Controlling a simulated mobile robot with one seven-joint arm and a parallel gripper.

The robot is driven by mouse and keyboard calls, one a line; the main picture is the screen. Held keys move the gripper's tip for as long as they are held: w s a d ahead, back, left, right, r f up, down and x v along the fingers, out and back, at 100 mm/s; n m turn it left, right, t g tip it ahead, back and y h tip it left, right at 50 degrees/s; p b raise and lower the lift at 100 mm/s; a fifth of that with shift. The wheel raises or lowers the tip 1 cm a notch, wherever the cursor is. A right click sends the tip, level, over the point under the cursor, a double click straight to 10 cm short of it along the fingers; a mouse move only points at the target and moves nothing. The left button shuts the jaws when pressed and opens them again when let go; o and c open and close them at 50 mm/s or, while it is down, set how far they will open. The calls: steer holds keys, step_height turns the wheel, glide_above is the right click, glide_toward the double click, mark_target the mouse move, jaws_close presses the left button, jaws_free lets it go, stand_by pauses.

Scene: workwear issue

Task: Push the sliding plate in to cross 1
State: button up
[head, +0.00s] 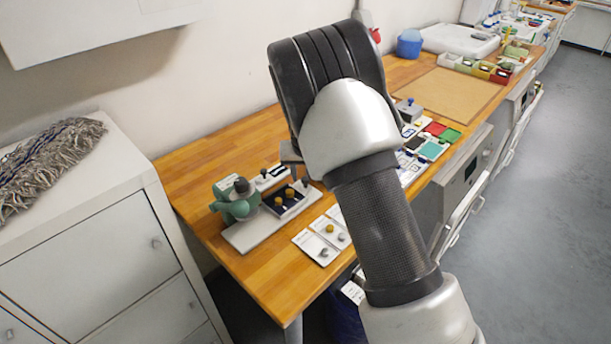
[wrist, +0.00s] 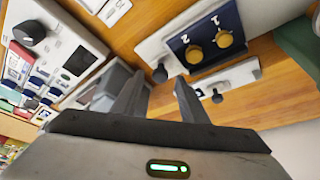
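A navy plate (wrist: 210,59) with two brass round pieces, marked 1 and 2, lies on a pale base (wrist: 170,38); I take it for the sliding plate. In the head view the navy plate (head: 275,208) sits beside a green hand press (head: 236,203). The green press also shows at the right edge of the wrist view (wrist: 301,42). A black knob (wrist: 160,74) stands at the base's near left side. My gripper (wrist: 157,92) is open and empty, its fingertips close to this knob in the picture; contact cannot be told. In the head view my arm hides most of the gripper.
White cards with small parts (head: 319,242) lie right of the base near the table's front edge. A grey bin (wrist: 100,90) and a white device with a black knob (wrist: 58,45) are left of my fingers. Bare wood (head: 240,268) lies in front.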

mark_target(285, 196)
steer(key=shift+w+f, duration=0.25)
steer(key=shift+f, duration=0.4)
jaws_close()
steer(key=s+a, duration=0.6)
jaws_free()
